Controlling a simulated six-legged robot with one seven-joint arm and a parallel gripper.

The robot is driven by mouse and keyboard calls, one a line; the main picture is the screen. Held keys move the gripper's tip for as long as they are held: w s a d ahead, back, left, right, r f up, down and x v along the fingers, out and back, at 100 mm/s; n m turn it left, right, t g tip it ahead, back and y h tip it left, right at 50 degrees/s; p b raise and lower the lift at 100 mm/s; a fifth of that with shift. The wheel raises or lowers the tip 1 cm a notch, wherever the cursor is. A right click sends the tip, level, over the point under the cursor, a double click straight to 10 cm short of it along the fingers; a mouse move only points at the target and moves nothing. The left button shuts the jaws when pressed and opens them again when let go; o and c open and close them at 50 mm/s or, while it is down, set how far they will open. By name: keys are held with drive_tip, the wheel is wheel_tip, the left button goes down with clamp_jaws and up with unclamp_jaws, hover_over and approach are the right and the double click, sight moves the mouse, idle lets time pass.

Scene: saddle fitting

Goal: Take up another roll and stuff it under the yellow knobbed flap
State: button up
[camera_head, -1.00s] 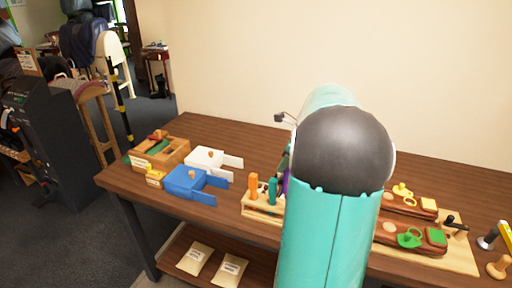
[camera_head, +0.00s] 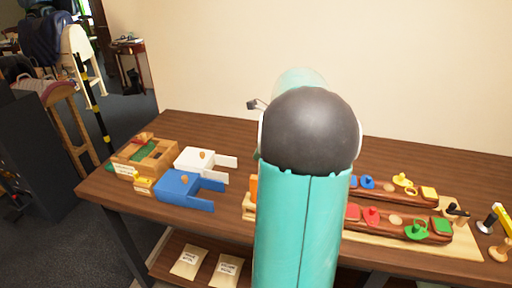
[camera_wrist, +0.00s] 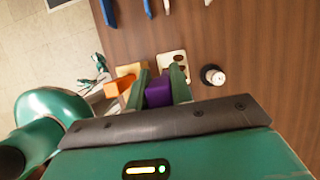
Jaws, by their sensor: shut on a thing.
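The yellow knobbed flap (camera_head: 403,180) is on the rear brown strip at the right in the head view. A yellow ring and a yellow square pad lie beside it. In the wrist view my gripper (camera_wrist: 160,86) is shut on a purple thing (camera_wrist: 158,93), seen end-on between the green fingers. I cannot tell whether it is a roll or a tool handle. An orange handle (camera_wrist: 117,87) stands just left of the fingers. My arm hides the gripper and its surroundings in the head view. I cannot pick out any roll for sure.
A green knobbed flap (camera_head: 416,230) and a red knob (camera_head: 371,216) are on the front strip. A compartmented wooden box (camera_head: 145,157), a white box (camera_head: 200,161) and a blue box (camera_head: 183,188) stand left. A hammer (camera_head: 493,217) lies far right. The back of the table is clear.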

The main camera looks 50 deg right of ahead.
drive_tip(key=shift+f, duration=0.6)
drive_tip(key=shift+s+f, duration=0.15)
drive_tip(key=shift+f, duration=2.95)
idle(0.4)
drive_tip(key=shift+r, duration=0.15)
drive_tip(key=shift+d+r, duration=0.1)
drive_tip(key=shift+r, duration=3.35)
